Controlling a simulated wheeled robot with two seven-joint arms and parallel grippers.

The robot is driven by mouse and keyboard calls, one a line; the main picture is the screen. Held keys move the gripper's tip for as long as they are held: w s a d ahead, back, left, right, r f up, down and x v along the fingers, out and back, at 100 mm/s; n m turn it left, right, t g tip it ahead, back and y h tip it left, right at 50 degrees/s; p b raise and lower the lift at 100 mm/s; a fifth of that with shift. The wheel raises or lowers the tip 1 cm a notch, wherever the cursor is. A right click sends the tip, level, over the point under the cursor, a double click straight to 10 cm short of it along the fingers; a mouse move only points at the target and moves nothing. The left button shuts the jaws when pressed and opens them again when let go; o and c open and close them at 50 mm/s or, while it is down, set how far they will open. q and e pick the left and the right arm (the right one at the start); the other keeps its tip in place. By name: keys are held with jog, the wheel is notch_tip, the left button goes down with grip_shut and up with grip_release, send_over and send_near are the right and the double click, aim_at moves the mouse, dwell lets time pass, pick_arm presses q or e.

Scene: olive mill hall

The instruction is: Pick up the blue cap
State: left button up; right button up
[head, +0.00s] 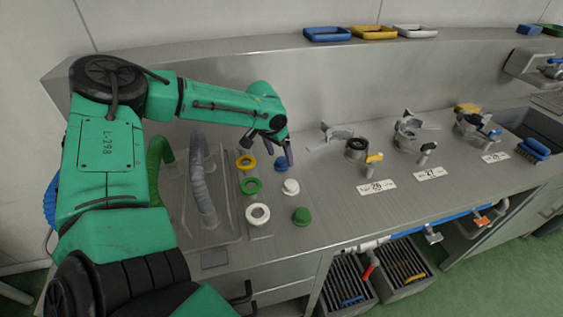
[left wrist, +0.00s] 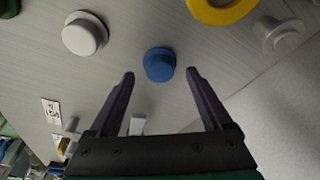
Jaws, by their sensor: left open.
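The blue cap (head: 281,165) stands on the steel counter (head: 325,205), behind a white cap (head: 291,187). My left gripper (head: 289,156) is open and hangs just above the blue cap. In the left wrist view the blue cap (left wrist: 159,64) shows beyond the fingertips, centred between the two fingers of the left gripper (left wrist: 161,75). Nothing is between the fingers. My right gripper is not in view.
A yellow ring (head: 245,162), a green ring (head: 251,185) and a white ring (head: 257,214) lie left of the caps. A green cap (head: 301,216) stands in front. Several metal valve fittings (head: 357,149) stand to the right. Coloured trays (head: 373,32) sit on the back ledge.

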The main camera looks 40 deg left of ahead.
pick_arm(q)
jog(key=shift+x, duration=0.9)
grip_shut()
jog(key=shift+r, duration=0.15)
